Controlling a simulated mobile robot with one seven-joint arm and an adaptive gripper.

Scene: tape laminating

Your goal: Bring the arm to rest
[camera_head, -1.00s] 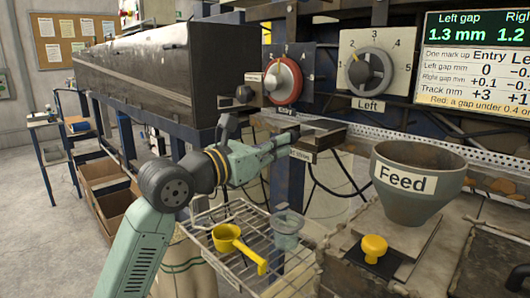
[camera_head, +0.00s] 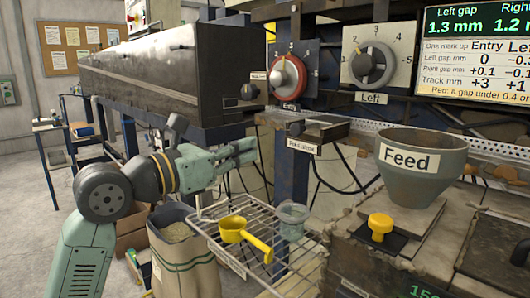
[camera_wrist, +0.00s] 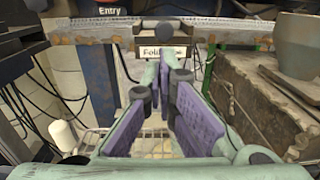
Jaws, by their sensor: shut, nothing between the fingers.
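The gripper is shut and empty. The wire rack lies below the gripper.
A yellow scoop (camera_head: 240,233) and a clear cup (camera_head: 292,218) are on the wire rack (camera_head: 262,262). A grain sack (camera_head: 183,250) stands below my arm. The Feed hopper (camera_head: 420,178) and yellow button (camera_head: 380,224) are to the right. Dials (camera_head: 288,76) line the machine behind.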

